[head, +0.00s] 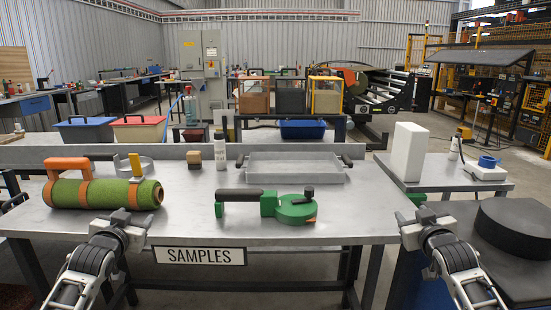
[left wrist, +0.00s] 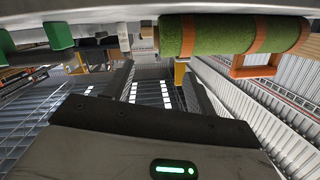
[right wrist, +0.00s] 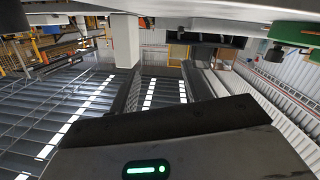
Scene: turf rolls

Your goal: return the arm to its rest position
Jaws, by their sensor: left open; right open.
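My left gripper (head: 122,222) is at the front edge of the steel table (head: 330,222), near its left side. In the left wrist view its two fingers (left wrist: 158,88) stand apart with nothing between them. My right gripper (head: 426,222) is off the table's right front corner. In the right wrist view its fingers (right wrist: 163,88) are also apart and empty. A green turf roll (head: 108,193) with orange bands and an orange handle lies on the table, behind and left of my left gripper. It also shows in the left wrist view (left wrist: 216,36), apart from the fingers.
A green tool (head: 292,208) with a black handle lies mid-table, before an empty metal tray (head: 295,175). A SAMPLES sign (head: 199,255) hangs on the front edge. A black round block (head: 515,225) stands right of my right gripper. A white block (head: 408,152) is on the side table.

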